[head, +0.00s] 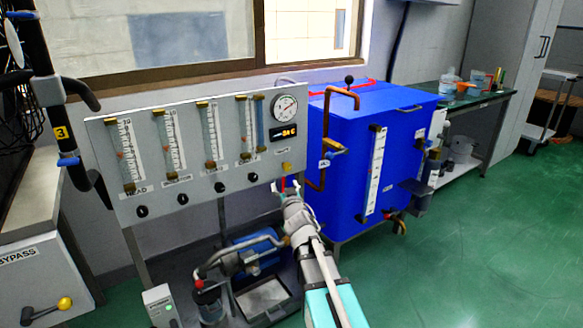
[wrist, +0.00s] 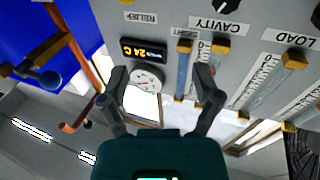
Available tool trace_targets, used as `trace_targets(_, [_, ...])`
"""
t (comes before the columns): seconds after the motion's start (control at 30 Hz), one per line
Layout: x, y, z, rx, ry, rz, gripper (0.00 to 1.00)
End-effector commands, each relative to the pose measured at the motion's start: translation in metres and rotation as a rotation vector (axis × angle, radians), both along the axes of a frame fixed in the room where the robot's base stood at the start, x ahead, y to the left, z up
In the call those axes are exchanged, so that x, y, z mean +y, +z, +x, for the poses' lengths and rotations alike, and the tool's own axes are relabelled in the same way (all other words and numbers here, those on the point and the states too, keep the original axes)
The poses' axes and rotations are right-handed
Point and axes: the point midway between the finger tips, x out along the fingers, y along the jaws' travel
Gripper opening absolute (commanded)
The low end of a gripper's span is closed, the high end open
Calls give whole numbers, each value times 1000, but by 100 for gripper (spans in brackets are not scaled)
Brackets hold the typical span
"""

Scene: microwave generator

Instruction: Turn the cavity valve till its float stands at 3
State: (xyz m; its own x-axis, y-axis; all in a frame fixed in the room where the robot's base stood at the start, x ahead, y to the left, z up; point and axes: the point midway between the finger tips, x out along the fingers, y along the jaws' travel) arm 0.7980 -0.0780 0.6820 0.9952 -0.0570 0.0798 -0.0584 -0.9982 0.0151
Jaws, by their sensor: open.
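The cavity flow tube (head: 243,126) stands at the right of the row of tubes on the grey panel. Its float is too small to read against the scale. A black valve knob (head: 253,177) sits below it. In the wrist view the panel appears upside down, with the CAVITY label (wrist: 218,26) and the cavity tube (wrist: 218,75) right of centre; a black knob (wrist: 240,4) is cut off at the top edge. My gripper (head: 286,187) is open and empty, right of and slightly below the cavity knob. Its open fingers (wrist: 162,82) show before the panel, apart from the knob.
Other black knobs, including the load knob (head: 220,187), line the panel's lower edge. A yellow relief fitting (head: 286,166) is near my gripper. A copper pipe (head: 324,150) and blue tank (head: 350,190) stand right. A pump (head: 247,262) sits below. Green floor is open at right.

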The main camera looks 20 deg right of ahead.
Motion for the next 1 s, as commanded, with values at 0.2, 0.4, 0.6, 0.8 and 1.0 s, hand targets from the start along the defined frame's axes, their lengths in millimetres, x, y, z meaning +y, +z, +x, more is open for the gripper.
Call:
trace_targets(0.2, [-4,13,-3,56,-38,7,81])
trace_targets(0.4, [-7,19,-7,110,-69,15,81])
trace_targets(0.6, [-9,26,-11,165,-99,19,81])
trace_targets(0.8, [-11,32,-16,221,-126,26,81])
trace_targets(1.0, [-13,38,-21,279,-150,30,81])
